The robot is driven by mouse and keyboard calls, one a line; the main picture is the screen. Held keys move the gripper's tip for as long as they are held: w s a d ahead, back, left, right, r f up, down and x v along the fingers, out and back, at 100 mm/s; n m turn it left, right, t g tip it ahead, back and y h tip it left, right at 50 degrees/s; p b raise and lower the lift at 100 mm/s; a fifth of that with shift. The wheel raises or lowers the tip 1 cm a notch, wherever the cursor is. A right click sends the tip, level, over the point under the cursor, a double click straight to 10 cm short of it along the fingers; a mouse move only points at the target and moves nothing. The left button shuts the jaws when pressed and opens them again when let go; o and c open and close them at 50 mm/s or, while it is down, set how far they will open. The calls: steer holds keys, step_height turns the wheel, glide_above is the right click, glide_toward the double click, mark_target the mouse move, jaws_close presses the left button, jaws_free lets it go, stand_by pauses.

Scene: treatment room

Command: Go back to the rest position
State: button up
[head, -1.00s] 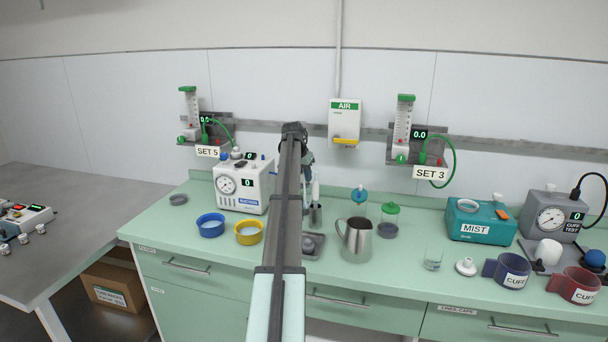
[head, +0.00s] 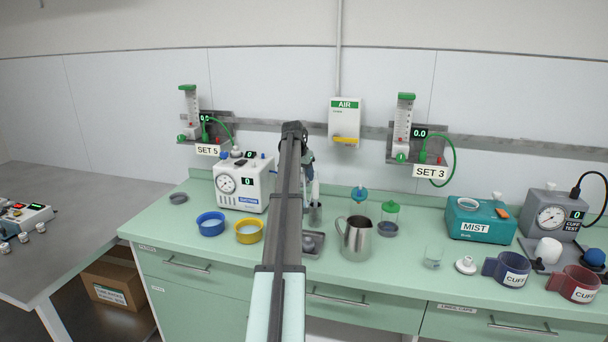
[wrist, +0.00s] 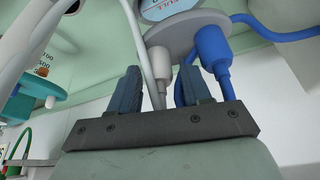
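My arm reaches from the bottom centre of the head view toward the suction unit's side of the counter. My gripper is mostly hidden behind my own arm there. In the wrist view, the two dark blue-grey fingers of my gripper (wrist: 162,88) stand apart. A white connector (wrist: 159,78) and a blue connector (wrist: 214,50) hang from a grey disc (wrist: 186,32) beyond them. The white one shows in the gap between the fingers. I see no finger closed on it, though the depth between them is hard to judge.
The white suction unit (head: 243,186), blue bowl (head: 211,228) and yellow bowl (head: 249,235) stand left of my arm. A steel jug (head: 356,240), a green-lidded jar (head: 389,220) and the teal MIST box (head: 478,221) stand right. White tubing (wrist: 35,38) runs close in the wrist view.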

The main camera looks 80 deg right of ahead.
steer(key=shift+o, duration=0.8)
steer(key=shift+r, duration=0.1)
steer(key=shift+r, duration=3.45)
